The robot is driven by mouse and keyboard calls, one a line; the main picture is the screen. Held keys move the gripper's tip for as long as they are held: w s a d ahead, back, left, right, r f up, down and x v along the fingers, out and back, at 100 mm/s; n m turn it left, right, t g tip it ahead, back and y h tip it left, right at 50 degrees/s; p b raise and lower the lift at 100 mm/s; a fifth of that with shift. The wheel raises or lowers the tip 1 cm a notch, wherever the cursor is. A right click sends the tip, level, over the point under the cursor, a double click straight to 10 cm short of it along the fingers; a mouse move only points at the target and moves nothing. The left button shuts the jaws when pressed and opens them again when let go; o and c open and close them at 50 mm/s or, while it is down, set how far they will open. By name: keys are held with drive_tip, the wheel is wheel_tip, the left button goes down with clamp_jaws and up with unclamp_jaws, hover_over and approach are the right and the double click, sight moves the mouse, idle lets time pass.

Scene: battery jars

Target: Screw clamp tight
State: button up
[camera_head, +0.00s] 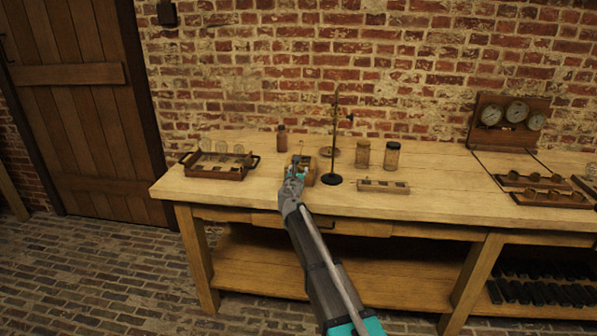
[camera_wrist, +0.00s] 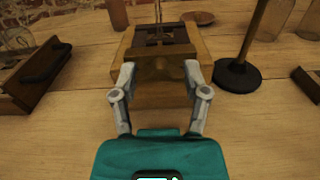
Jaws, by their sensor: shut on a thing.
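My gripper also shows in the head view (camera_head: 296,172). The screw's thread and how tight it sits cannot be made out.
A stand with a round black base (camera_wrist: 238,75) is close to the right of the block. A wooden tray of glass jars (camera_head: 215,172) is left. A brown bottle (camera_head: 282,140), two jars (camera_head: 362,154) and a low wooden piece (camera_head: 383,187) are nearby. Bare bench lies in front.

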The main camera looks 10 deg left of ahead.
drive_tip(key=m, duration=0.4)
drive_tip(key=shift+m, duration=0.3)
drive_tip(key=m, duration=1)
drive_tip(key=shift+w+m, duration=0.1)
drive_tip(key=shift+m, duration=0.3)
drive_tip(key=m, duration=0.4)
drive_tip(key=shift+m, duration=0.4)
drive_tip(key=o, duration=1.2)
drive_tip(key=shift+c, duration=0.2)
